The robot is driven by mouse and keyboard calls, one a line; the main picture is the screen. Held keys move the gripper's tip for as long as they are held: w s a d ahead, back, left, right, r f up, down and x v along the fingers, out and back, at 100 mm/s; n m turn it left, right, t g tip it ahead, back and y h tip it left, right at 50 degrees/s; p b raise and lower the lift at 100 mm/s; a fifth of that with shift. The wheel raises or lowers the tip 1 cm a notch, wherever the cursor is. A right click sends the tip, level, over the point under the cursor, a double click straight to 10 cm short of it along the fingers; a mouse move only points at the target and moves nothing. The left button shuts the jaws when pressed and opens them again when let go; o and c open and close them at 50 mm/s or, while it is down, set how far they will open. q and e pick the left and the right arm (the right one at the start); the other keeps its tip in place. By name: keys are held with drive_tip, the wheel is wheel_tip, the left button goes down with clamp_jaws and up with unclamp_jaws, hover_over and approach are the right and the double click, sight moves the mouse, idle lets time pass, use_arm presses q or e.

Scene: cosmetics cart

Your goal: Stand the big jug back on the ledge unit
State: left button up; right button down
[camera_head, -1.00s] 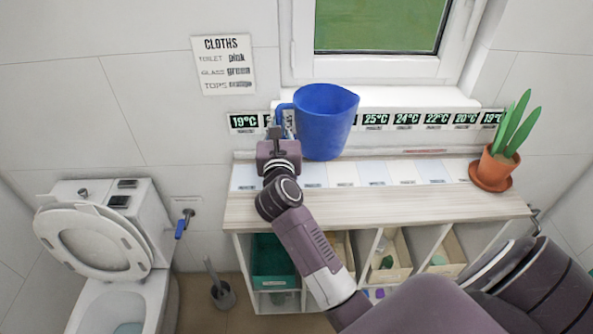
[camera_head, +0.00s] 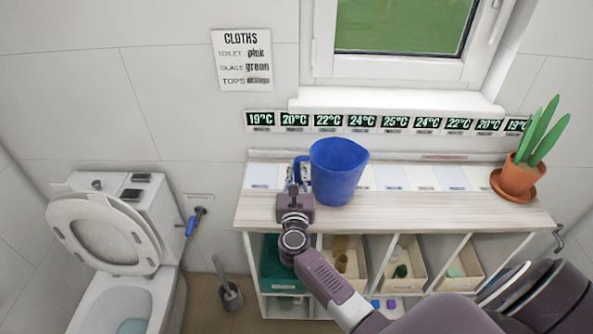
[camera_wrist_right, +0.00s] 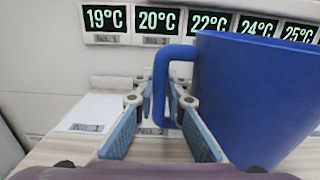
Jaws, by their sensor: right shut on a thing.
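The big blue jug (camera_head: 338,172) is upright at the ledge unit (camera_head: 400,212), over the left part of its wooden top. I cannot tell whether its base touches the top. My right gripper (camera_head: 296,182) is shut on the jug's handle, on the jug's left side. In the right wrist view the jug (camera_wrist_right: 252,95) fills the right side, and the gripper's pads (camera_wrist_right: 163,115) are on either side of the handle (camera_wrist_right: 166,85). My left gripper is not in view.
A potted plant (camera_head: 519,178) stands on the right end of the top. Temperature displays (camera_head: 395,122) line the wall behind, under the window. Pale numbered patches (camera_head: 420,177) lie along the back of the top. Bins (camera_head: 404,268) fill the shelves below. A toilet (camera_head: 110,240) stands at left.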

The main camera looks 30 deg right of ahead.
drive_tip(key=shift+r, duration=0.1)
drive_tip(key=shift+s+a, duration=0.1)
drive_tip(key=c, duration=2)
unclamp_jaws()
drive_tip(key=shift+o, duration=0.2)
drive_tip(key=shift+r, duration=0.2)
drive_tip(key=v, duration=0.3)
drive_tip(key=b+v, duration=0.1)
drive_tip(key=v, duration=0.3)
drive_tip(key=b+v, duration=0.1)
drive_tip(key=v, duration=0.2)
drive_tip(key=shift+s+a+f, duration=0.25)
drive_tip(key=shift+s+f, duration=0.05)
drive_tip(key=shift+f, duration=0.05)
drive_tip(key=shift+s+a+r+b, duration=0.15)
drive_tip(key=shift+s+a+b, duration=0.15)
drive_tip(key=shift+s, duration=0.2)
